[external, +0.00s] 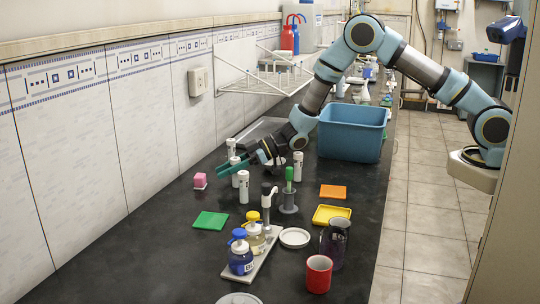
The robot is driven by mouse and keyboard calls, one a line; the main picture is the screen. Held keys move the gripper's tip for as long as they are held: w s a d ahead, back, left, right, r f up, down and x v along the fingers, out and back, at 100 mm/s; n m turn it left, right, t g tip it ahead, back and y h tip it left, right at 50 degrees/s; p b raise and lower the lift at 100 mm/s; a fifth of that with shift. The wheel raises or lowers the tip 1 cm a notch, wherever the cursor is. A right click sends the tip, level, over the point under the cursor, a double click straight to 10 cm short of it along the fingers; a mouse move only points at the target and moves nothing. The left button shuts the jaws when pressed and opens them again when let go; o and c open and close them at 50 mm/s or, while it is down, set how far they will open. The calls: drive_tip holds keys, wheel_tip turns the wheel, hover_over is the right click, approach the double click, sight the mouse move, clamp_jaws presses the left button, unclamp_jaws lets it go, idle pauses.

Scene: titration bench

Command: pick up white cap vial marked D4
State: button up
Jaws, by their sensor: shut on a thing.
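Several white-capped vials stand in a loose group on the black bench, their labels too small to read, so I cannot tell which is D4. My gripper (234,168) reaches in from the right, low among them. It is shut on a white-capped vial (235,177), which looks upright and is partly hidden by the fingers. Another vial (231,147) stands just behind the fingers, one vial (243,188) stands in front, and one vial (298,164) stands to the right. I cannot tell whether the held vial is clear of the bench.
A green-topped tube in a grey holder (289,205) and a blue-capped bottle (241,258) stand nearer the camera. A blue tub (352,132) stands behind right, below my arm. A tiled wall borders the left.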

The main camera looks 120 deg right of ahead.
clamp_jaws()
